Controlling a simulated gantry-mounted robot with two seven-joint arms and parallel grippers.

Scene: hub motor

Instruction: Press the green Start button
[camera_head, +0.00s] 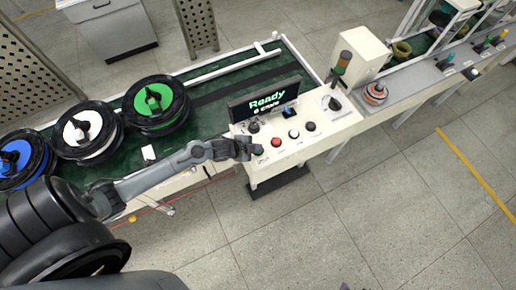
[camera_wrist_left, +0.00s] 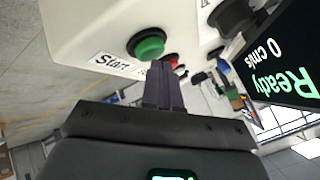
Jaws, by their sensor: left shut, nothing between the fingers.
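The green Start button (camera_wrist_left: 147,44) is a round domed button on the white control panel (camera_wrist_left: 85,25), with a "Start" label below it in the left wrist view. In the head view the green button (camera_head: 259,150) shows only partly, at the panel's left end beside my gripper. My left gripper (camera_head: 246,148) is shut and empty. Its fingertips (camera_wrist_left: 163,68) are close to the button, a little to its right in the left wrist view. I cannot tell whether they touch it. My right gripper is not in view.
A red button (camera_head: 276,142), a white button (camera_head: 294,134) and dark knobs are on the same panel. A screen (camera_head: 266,99) reading "Ready" stands behind them. Spools (camera_head: 157,104) lie on the green conveyor to the left. A signal tower (camera_head: 339,67) stands at the right.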

